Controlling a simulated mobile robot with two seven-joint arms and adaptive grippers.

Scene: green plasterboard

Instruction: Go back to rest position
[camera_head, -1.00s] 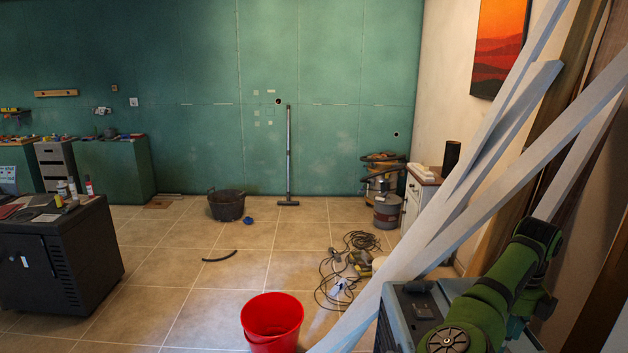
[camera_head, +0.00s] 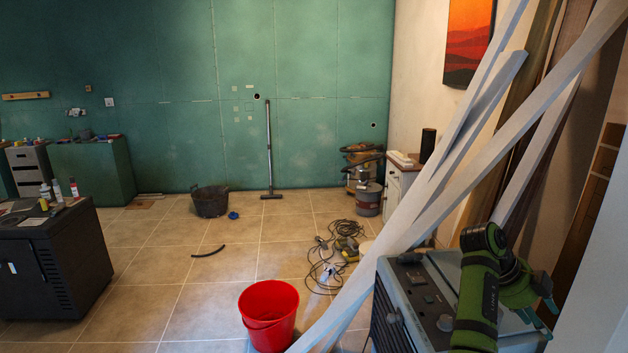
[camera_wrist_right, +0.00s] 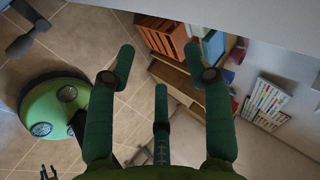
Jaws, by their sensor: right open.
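My right gripper (camera_head: 543,305) is at the lower right of the head view, on my green and black arm. Its teal fingers are spread and point to the lower right, beside a grey-blue machine with knobs (camera_head: 415,285). In the right wrist view the gripper (camera_wrist_right: 160,62) shows its three fingers apart with nothing between them. Beyond them are the tiled floor and a shelf unit with an orange crate (camera_wrist_right: 163,38).
Long pale planks (camera_head: 455,185) lean across the right side, close to my right arm. A red bucket (camera_head: 268,314) stands on the floor in front, with tangled cables (camera_head: 330,262) behind it. A dark cabinet (camera_head: 45,275) is at left. The tiled floor between is mostly clear.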

